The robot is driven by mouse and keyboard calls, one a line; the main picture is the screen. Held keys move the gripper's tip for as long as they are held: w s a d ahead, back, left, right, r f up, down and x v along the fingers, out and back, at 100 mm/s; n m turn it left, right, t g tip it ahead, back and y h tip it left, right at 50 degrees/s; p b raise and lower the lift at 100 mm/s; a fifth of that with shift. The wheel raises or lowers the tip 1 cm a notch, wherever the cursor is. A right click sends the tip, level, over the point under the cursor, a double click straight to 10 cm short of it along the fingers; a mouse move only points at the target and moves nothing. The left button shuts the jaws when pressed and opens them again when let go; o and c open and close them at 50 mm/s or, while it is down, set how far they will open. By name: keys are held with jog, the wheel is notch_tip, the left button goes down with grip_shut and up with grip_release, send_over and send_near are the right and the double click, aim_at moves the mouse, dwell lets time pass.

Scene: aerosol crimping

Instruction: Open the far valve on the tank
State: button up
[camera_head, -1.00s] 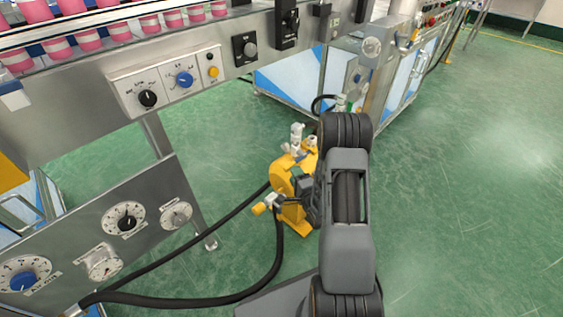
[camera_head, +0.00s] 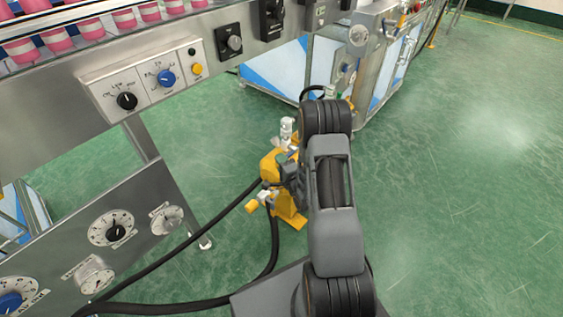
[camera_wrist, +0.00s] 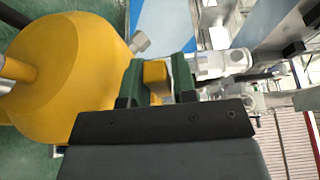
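The yellow tank (camera_head: 271,170) stands on the floor in the head view, partly hidden behind my arm. In the wrist view its rounded yellow body (camera_wrist: 70,65) fills the left side. A near valve with a yellow handle (camera_head: 252,207) shows at its lower left. White fittings (camera_head: 287,130) rise from its top. In the wrist view my gripper (camera_wrist: 158,80) has its two green fingers close on either side of a yellow valve handle (camera_wrist: 156,75), with hardly any gap, and looks shut on it. A pale metal fitting (camera_wrist: 220,62) lies just right of the fingers. The head view hides the fingertips.
A black hose (camera_head: 180,252) runs along the floor to the tank. A steel panel with dials (camera_head: 112,228) stands at left, and a conveyor panel with knobs (camera_head: 150,82) above it. The green floor (camera_head: 470,200) at right is clear.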

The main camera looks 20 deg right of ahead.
jog(key=shift+d, duration=0.1)
grip_shut()
